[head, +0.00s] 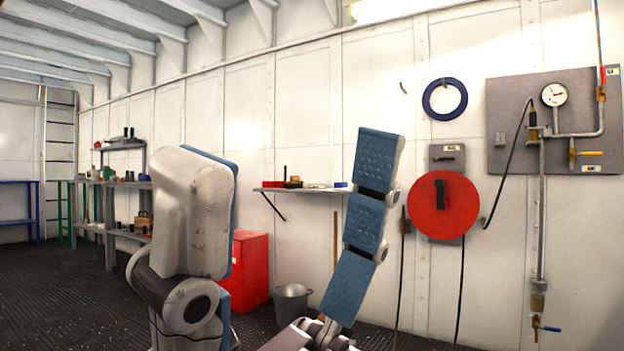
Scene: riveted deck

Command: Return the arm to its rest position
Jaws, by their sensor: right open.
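My right gripper (300,148) stands large in the middle of the head view, with its fingers pointing up. One thick finger with a pale grey back is at the left, and one finger with blue ribbed pads is at the right. The fingers are wide apart and nothing is held between them. The gripper's palm is mostly below the bottom edge of the picture. My left gripper is not in view.
A wall shelf (310,189) and a red cabinet (250,268) show behind the fingers, with a bucket (292,303) on the floor. A red disc (425,205), a blue ring (444,84) and a gauge panel (510,100) are on the right wall. Workbenches (108,235) stand left.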

